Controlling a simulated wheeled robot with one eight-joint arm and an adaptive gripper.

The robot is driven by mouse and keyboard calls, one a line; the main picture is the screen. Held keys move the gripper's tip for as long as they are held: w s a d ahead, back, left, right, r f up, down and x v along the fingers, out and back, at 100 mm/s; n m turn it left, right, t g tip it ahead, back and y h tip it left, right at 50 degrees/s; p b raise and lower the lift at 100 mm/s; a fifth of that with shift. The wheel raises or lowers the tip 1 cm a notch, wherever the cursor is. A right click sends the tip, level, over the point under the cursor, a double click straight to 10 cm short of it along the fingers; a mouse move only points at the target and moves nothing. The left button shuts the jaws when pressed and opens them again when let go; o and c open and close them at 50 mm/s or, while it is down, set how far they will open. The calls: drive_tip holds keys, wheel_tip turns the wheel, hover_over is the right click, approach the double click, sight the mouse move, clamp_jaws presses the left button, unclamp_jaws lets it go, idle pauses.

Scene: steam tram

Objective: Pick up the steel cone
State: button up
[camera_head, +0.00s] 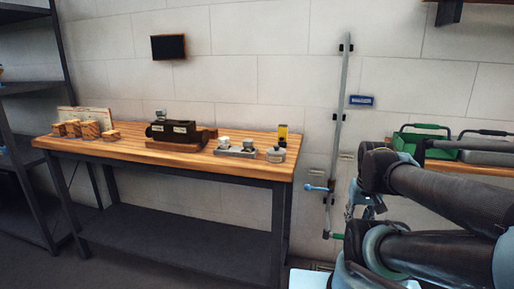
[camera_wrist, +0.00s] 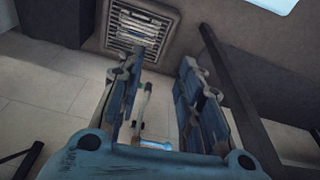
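No object is clear enough for me to name it the steel cone. Small grey metal pieces stand on the wooden workbench (camera_head: 150,148) in the head view. A low grey holder (camera_head: 235,153) carries small pale and grey pieces, and a squat grey metal piece (camera_head: 276,155) stands beside it near the bench's right end. My gripper (camera_wrist: 162,68) is open and empty in the wrist view, its two blue-grey fingers apart. The wrist view shows no bench top or cone. In the head view my arm is at the right, well away from these pieces.
A dark machine-like block (camera_head: 175,132) and several wooden blocks (camera_head: 90,129) stand on the bench. A yellow-and-black item (camera_head: 283,131) is behind the squat piece. A vertical pipe (camera_head: 338,120) with a blue-handled valve (camera_head: 318,188) runs between bench and arm. A dark shelf rack (camera_head: 22,165) is at left.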

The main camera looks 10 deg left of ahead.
drive_tip(key=shift+o, duration=0.8)
drive_tip(key=shift+d, duration=0.1)
drive_tip(key=o, duration=0.4)
drive_tip(key=shift+s+r, duration=0.25)
drive_tip(key=shift+r, duration=0.05)
drive_tip(key=w+a+r+m+g, duration=0.1)
drive_tip(key=w+a+r+m, duration=0.4)
drive_tip(key=w+a+r, duration=0.45)
drive_tip(key=w+a+r+m, duration=0.45)
drive_tip(key=w+r, duration=0.25)
drive_tip(key=r, duration=0.6)
drive_tip(key=w+a+r+m, duration=0.2)
drive_tip(key=a+r+m, duration=0.1)
drive_tip(key=a, duration=0.6)
drive_tip(key=w+a+r+m+g, duration=0.1)
drive_tip(key=w+a+r+m, duration=0.25)
drive_tip(key=a, duration=0.55)
drive_tip(key=w+a+r+m, duration=0.2)
drive_tip(key=a+r+m, duration=0.1)
drive_tip(key=a, duration=0.6)
hover_over(248, 140)
wheel_tip(248, 140, down, 11)
drive_tip(key=shift+w+a+r, duration=0.1)
drive_tip(key=shift+w, duration=0.05)
drive_tip(key=shift+s+f, duration=0.2)
drive_tip(key=shift+f, duration=2.7)
